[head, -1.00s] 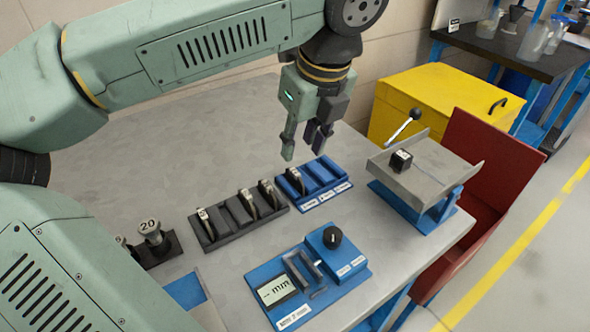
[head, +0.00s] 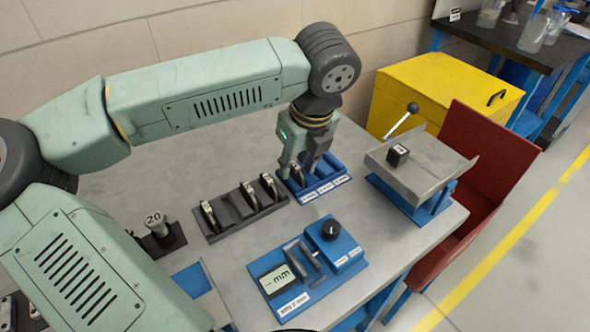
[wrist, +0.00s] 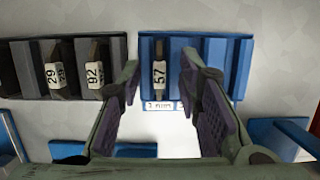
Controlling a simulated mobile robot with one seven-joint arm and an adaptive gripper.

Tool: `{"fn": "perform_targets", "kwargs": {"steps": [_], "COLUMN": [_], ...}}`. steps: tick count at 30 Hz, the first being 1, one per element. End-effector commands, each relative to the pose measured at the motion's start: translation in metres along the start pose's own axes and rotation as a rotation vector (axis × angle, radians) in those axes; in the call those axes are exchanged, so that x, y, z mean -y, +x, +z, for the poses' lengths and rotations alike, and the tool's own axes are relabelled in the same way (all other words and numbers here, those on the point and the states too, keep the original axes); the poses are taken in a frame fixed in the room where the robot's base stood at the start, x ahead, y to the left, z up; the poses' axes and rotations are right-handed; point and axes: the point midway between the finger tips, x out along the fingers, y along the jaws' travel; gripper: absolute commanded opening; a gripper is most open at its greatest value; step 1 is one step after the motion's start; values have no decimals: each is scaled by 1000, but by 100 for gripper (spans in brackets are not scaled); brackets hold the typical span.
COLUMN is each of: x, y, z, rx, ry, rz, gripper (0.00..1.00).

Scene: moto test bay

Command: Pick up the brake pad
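A brake pad with a white tag reading 57 (wrist: 159,75) stands in the left slot of the blue rack (wrist: 215,48). The other slots of this rack look empty. My gripper (wrist: 160,78) is open, with one finger on each side of the tagged pad in the wrist view; I cannot tell whether either finger touches it. In the head view my gripper (head: 300,177) is down at the left end of the blue rack (head: 328,181) and partly hides the pad. More pads, tagged 29 (wrist: 54,76) and 92 (wrist: 95,75), stand in the black rack (head: 229,212) to the left.
A blue gauge with an mm display (head: 279,281) and black knob sits in front. A weight marked 20 (head: 158,230) is at left. The grey table behind the racks is clear.

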Motion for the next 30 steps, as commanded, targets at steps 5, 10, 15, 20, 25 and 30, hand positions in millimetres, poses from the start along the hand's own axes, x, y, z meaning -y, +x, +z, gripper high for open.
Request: {"fn": "perform_targets", "kwargs": {"steps": [5,10,15,20,25,30], "x": [0,0,0,0,0,0], "y": [0,0,0,0,-1,-1], "z": [0,0,0,0,0,0], "rx": [0,0,0,0,0,0], "ry": [0,0,0,0,0,-1], "rz": [0,0,0,0,0,0], "gripper": [18,7,0,0,0,0]}}
